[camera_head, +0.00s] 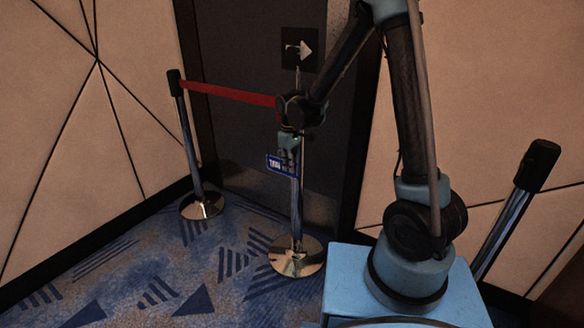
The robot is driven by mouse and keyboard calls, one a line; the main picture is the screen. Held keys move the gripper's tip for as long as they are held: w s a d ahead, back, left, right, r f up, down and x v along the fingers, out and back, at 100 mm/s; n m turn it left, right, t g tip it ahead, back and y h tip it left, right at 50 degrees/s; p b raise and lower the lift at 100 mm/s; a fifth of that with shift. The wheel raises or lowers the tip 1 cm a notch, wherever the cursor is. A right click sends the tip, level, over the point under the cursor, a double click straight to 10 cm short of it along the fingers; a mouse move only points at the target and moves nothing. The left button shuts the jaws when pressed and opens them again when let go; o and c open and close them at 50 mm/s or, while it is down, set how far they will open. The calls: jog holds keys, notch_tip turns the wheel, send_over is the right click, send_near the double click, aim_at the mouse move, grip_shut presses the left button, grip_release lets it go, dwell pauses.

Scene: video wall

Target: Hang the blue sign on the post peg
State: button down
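The blue sign (274,162) is a small rectangle with white markings, in front of the middle post and slightly left of it. My gripper (290,158) points down at the sign's upper right part and overlaps it in the picture. The fingers are small and dark, so I cannot tell whether they are closed on the sign. The middle post (296,215) stands upright on a shiny round base, directly behind and below my gripper. Its upper part is mostly hidden by my wrist, and I cannot make out the peg.
A red belt (230,94) runs from the left post (187,135) towards the middle post. A dark door (245,140) with a white arrow sign (299,49) stands behind. Another post (515,205) leans in view at right. Patterned carpet (150,285) is clear at front left.

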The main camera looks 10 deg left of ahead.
jog(key=shift+w+d, duration=0.3)
jog(key=shift+w, duration=0.35)
jog(key=shift+w+d, duration=0.25)
jog(key=shift+w, duration=0.4)
jog(key=shift+w+d, duration=0.1)
jog(key=shift+w, duration=0.1)
jog(key=shift+w+d+f, duration=0.2)
jog(key=shift+w+f, duration=0.25)
jog(key=shift+f, duration=0.05)
dwell(0.7)
jog(key=shift+f, duration=0.35)
dwell(0.5)
jog(key=c, duration=1.7)
grip_release()
